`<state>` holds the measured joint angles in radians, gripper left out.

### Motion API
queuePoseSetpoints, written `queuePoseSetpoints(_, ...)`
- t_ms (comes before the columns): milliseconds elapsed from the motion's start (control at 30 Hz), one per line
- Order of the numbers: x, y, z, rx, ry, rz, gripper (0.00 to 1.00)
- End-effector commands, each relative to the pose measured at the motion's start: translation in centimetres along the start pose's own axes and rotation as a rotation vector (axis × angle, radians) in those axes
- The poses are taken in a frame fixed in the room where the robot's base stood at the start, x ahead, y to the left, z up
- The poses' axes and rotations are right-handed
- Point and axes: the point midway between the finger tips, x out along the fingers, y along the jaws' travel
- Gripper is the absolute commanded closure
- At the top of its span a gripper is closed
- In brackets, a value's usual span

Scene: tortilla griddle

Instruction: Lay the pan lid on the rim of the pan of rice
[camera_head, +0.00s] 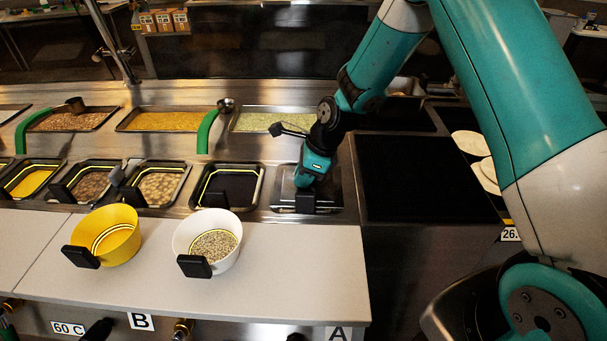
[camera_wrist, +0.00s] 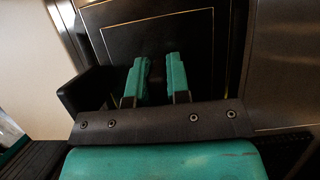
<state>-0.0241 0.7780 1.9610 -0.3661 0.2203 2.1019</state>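My gripper (camera_head: 309,182) points down over the rightmost pan (camera_head: 337,197) of the front row in the head view. This pan has a grey metal rim and a black block handle at its front. In the wrist view my gripper (camera_wrist: 157,68) has its two teal fingers apart, with nothing visible between them. Below them is a dark surface (camera_wrist: 205,35) with a thin tan outline; I cannot tell whether it is a lid or a pan's inside. No separate pan lid can be made out. A pan of pale food (camera_head: 160,187) stands further left; I cannot tell if it is rice.
A yellow bowl (camera_head: 119,239) and a white bowl (camera_head: 184,237) of grain stand on the white counter (camera_head: 290,270). A dark, empty-looking pan (camera_head: 229,189) is left of my gripper. A black griddle (camera_head: 420,180) lies to the right. Food trays with green-handled scoops are behind.

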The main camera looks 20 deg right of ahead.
Motion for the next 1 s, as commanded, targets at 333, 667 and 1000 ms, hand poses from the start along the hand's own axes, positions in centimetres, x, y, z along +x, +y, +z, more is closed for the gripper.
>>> queuePoseSetpoints(333,0.0,0.0,0.0,0.0,0.0,0.0,0.58)
queuePoseSetpoints(667,-4.0,-0.1,0.1,0.0,-0.003,-0.005,0.58)
queuePoseSetpoints(1000,-10.7,-0.1,0.1,0.001,-0.001,-0.002,0.58)
